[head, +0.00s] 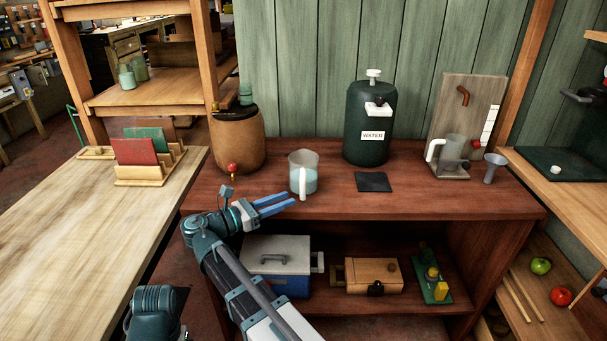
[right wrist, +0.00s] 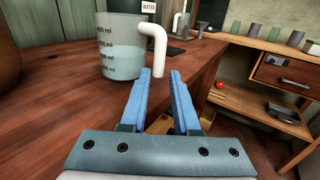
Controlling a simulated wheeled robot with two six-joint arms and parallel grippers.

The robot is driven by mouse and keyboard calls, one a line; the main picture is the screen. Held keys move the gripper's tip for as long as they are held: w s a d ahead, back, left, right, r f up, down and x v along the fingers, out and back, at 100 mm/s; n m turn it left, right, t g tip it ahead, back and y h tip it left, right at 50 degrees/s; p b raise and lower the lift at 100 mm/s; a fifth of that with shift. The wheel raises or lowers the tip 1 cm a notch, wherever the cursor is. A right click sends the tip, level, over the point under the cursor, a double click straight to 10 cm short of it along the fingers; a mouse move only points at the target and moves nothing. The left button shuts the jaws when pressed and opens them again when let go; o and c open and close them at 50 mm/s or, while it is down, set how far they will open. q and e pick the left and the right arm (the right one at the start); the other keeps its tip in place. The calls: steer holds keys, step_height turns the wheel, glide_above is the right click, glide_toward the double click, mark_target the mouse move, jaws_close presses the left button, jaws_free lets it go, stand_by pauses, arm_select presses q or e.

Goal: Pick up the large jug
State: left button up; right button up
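A clear measuring jug (head: 304,172) with pale blue liquid and a white handle stands upright near the front edge of the dark red bench. In the right wrist view the jug (right wrist: 118,58) shows ml marks, and its white handle (right wrist: 158,42) faces my gripper. My right gripper (head: 290,199) is open and empty, just in front of the jug by the bench edge. In the right wrist view the fingertips (right wrist: 160,72) point toward the handle, with nothing between them. A second clear jug (head: 453,148) stands further right. My left gripper is not in view.
A brown barrel (head: 237,140) with a red-knobbed tap stands left of the jug. A green WATER container (head: 370,125) stands behind right, and a dark mat (head: 374,182) lies before it. A funnel (head: 494,167) is at right. The shelf below holds a metal-lidded box (head: 277,255).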

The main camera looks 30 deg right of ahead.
mark_target(303, 192)
steer(key=shift+w+d, duration=0.15)
steer(key=shift+d, duration=1.55)
steer(key=shift+w+d, duration=0.1)
steer(key=shift+d, duration=1.55)
jaws_close()
